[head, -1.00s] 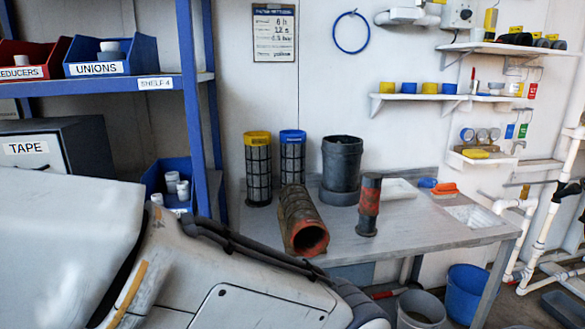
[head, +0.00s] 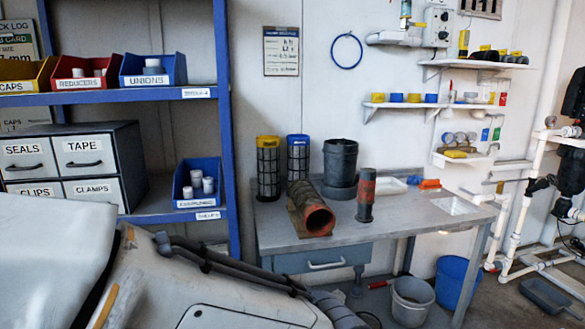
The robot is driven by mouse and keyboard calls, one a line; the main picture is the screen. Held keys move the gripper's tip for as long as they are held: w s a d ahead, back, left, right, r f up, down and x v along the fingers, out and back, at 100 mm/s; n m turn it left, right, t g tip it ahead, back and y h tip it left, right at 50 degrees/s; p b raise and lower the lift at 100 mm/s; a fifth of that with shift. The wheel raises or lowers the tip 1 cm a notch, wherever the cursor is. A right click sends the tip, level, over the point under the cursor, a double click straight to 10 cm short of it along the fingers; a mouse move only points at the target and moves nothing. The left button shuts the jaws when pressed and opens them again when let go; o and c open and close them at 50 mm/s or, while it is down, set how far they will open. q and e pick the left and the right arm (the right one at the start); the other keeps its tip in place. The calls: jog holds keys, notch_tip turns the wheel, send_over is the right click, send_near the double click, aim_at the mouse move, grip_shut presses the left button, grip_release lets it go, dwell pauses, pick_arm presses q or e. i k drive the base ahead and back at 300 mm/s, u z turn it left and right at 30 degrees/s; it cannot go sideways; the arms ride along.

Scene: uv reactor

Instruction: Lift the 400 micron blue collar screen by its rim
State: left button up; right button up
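The blue collar screen (head: 298,160) stands upright at the back left of the grey workbench, a dark mesh cylinder with a blue rim (head: 297,138). A similar screen with a yellow collar (head: 268,170) stands just left of it. A brown tube with an orange-red open end (head: 312,212) lies in front and hides the blue screen's lower part. The micron marking is not readable. Neither of my grippers is in view; only a large white and grey arm part of mine fills the lower left.
A dark grey cylindrical pot (head: 340,165) and a black-and-red cylinder (head: 366,195) stand right of the screens. A blue shelf rack (head: 226,140) rises left of the workbench (head: 410,215). Grey (head: 413,300) and blue (head: 457,280) buckets stand on the floor.

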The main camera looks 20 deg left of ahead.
aim_at(298, 145)
jog(key=u, duration=0.35)
jog(key=i, duration=1.1)
jog(key=u, duration=0.1)
